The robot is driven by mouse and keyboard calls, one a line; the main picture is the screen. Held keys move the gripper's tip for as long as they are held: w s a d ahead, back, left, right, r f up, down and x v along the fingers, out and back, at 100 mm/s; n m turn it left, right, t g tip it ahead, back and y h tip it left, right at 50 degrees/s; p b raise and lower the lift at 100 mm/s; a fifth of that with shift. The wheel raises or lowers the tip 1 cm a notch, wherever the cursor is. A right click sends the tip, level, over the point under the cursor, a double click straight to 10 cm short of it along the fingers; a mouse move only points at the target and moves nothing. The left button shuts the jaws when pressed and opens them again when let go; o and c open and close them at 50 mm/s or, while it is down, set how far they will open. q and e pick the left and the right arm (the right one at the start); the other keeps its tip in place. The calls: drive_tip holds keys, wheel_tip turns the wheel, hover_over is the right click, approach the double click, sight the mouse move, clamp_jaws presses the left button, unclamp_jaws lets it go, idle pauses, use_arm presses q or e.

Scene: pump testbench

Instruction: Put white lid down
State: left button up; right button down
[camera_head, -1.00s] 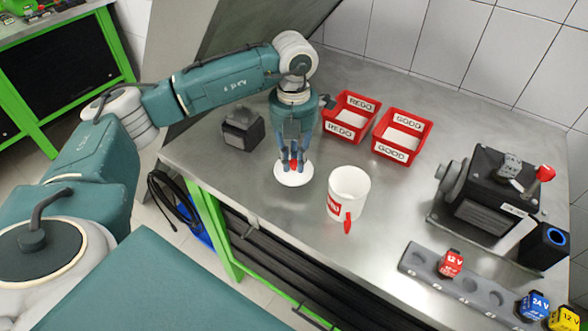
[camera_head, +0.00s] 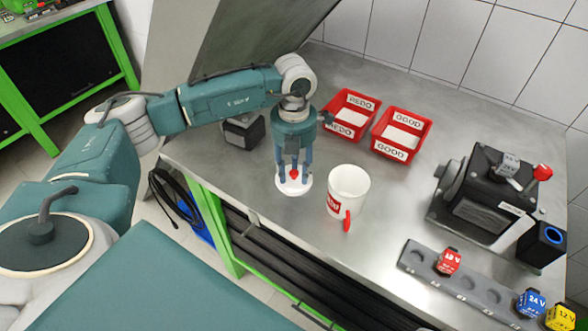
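The white lid (camera_head: 293,189) with a red knob (camera_head: 294,174) appears to lie flat on the metal bench, left of the white mug (camera_head: 348,184). My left gripper (camera_head: 294,178) points down over the lid. Its fingers are spread apart, one on each side of the knob, with a gap between them and it. The mug stands upright and uncovered, with a red label and red handle. My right gripper is not in view.
Red REDO (camera_head: 349,132) and GOOD (camera_head: 420,134) bins stand behind. A dark box (camera_head: 243,131) is behind left. The bench's front edge is close to the lid.

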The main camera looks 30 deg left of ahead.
sight(294, 172)
use_arm(q)
drive_tip(key=shift+r, duration=0.45)
wheel_tip(294, 172, up, 6)
drive_tip(key=shift+r+b, duration=0.1)
drive_tip(key=shift+b, duration=0.75)
drive_tip(key=shift+r, duration=0.35)
